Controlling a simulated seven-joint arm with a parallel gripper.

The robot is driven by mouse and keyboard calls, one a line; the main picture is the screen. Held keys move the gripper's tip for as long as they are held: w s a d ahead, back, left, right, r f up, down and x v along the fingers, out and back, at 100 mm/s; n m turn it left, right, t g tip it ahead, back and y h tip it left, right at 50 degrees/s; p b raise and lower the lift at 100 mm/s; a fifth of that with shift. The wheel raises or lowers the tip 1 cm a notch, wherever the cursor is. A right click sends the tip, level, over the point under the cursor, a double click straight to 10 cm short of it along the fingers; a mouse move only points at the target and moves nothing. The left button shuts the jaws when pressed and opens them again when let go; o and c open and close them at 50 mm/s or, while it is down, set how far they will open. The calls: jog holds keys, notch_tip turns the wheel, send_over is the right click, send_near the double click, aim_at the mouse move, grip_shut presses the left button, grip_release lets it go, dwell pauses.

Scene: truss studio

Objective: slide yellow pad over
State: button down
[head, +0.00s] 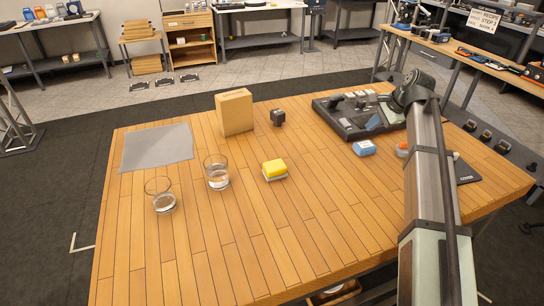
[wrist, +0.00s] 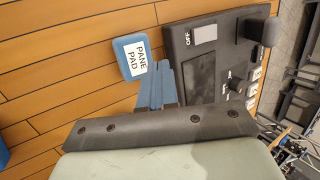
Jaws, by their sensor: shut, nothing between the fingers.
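The yellow pad (head: 275,169) is a small yellow block on a pale base, lying on the middle of the wooden table in the head view. It does not show in the wrist view. My gripper (wrist: 168,68) has blue fingers, shut together and empty, in the wrist view. They are beside a blue pad labelled "PANE PAD" (wrist: 135,56) and a dark device panel (wrist: 182,45). In the head view my arm stands at the right, well away from the yellow pad.
Two clear glasses (head: 216,172) (head: 160,195) stand left of the yellow pad. A cardboard box (head: 234,112) and a small dark cube (head: 278,118) are behind it. A grey sheet (head: 157,148) lies back left. The table's front middle is clear.

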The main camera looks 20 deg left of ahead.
aim_at(269, 166)
jog(key=s+a, duration=0.2)
jog(key=a, duration=0.1)
jog(key=s+a+f+g+h, duration=0.1)
jog(key=s+a, duration=0.2)
jog(key=s+a+f+g, duration=0.1)
jog(key=s+a, duration=0.1)
jog(key=a, duration=0.1)
jog(key=shift+s+a, duration=0.15)
jog(key=shift+a, duration=0.15)
jog(key=s+a+h, duration=0.1)
jog(key=s+a, duration=0.1)
jog(key=s+a+f+g, duration=0.1)
jog(key=s+a, duration=0.1)
jog(key=s, duration=0.1)
jog(key=s+a+g+h, duration=0.1)
jog(key=s+a, duration=0.2)
jog(key=shift+f+h, duration=0.15)
jog(key=shift+h, duration=0.15)
jog(key=s+a, duration=0.8)
jog(key=s, duration=0.1)
jog(key=shift+a, duration=0.3)
jog(key=shift+a+f, duration=0.1)
jog(key=shift+f, duration=0.15)
jog(key=shift+s+f, duration=0.1)
jog(key=shift+f, duration=0.5)
jog(key=shift+f, duration=0.1)
